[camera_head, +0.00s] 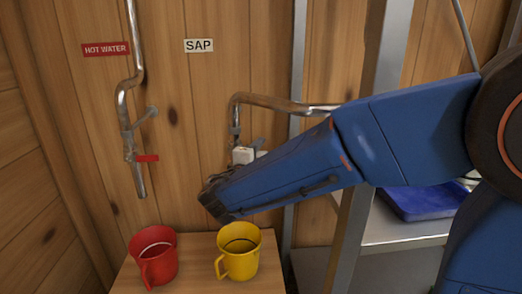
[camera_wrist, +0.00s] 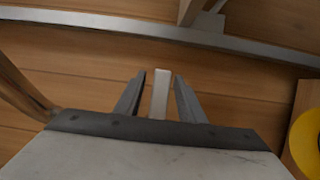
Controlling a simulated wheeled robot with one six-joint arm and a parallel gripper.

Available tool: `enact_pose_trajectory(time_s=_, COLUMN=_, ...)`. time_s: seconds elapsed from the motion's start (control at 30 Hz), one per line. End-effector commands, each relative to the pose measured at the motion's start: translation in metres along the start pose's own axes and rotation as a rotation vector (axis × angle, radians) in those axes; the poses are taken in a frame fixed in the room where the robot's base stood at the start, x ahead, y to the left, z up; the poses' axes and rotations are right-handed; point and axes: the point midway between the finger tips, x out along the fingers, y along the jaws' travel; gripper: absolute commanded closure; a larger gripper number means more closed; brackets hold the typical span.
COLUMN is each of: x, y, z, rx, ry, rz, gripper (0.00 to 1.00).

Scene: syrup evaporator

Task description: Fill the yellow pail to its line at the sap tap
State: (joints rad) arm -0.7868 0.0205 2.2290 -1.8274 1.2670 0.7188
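The yellow pail (camera_head: 240,263) stands upright on a small wooden table below the sap pipe, its handle toward the front left. A dark line shows inside it; its fill level is unclear. A yellow piece of it shows at the right edge of the wrist view (camera_wrist: 307,145). The sap tap (camera_head: 243,155) is on a bent metal pipe under the SAP sign (camera_head: 199,45); my arm hides its lower part. My gripper (camera_wrist: 158,97) has its fingers apart, with a pale upright bar (camera_wrist: 160,95) between them and gaps on both sides. In the head view its dark end (camera_head: 212,198) is above the pails.
A red pail (camera_head: 155,262) stands left of the yellow one on the wooden table (camera_head: 200,270). Above it hangs the hot water pipe (camera_head: 138,170) with its sign (camera_head: 106,49). A metal shelf (camera_head: 405,232) with a blue tray (camera_head: 420,204) is at right.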

Motion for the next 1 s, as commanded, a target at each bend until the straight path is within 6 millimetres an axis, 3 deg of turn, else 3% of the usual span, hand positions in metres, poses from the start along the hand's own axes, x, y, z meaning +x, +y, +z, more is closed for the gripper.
enact_pose_trajectory(time_s=0.2, x=0.015, y=-0.001, z=0.000, rx=-0.001, ry=-0.001, rz=-0.001, gripper=0.64)
enact_pose_trajectory(time_s=0.53, x=0.017, y=0.000, z=0.000, rx=0.000, ry=0.000, rz=-0.001, gripper=0.64)
enact_pose_trajectory(time_s=0.7, x=0.017, y=0.000, z=0.000, rx=0.000, ry=0.000, rz=-0.001, gripper=1.00)
enact_pose_trajectory(time_s=1.0, x=0.017, y=0.001, z=0.000, rx=-0.016, ry=0.000, rz=0.005, gripper=1.00)
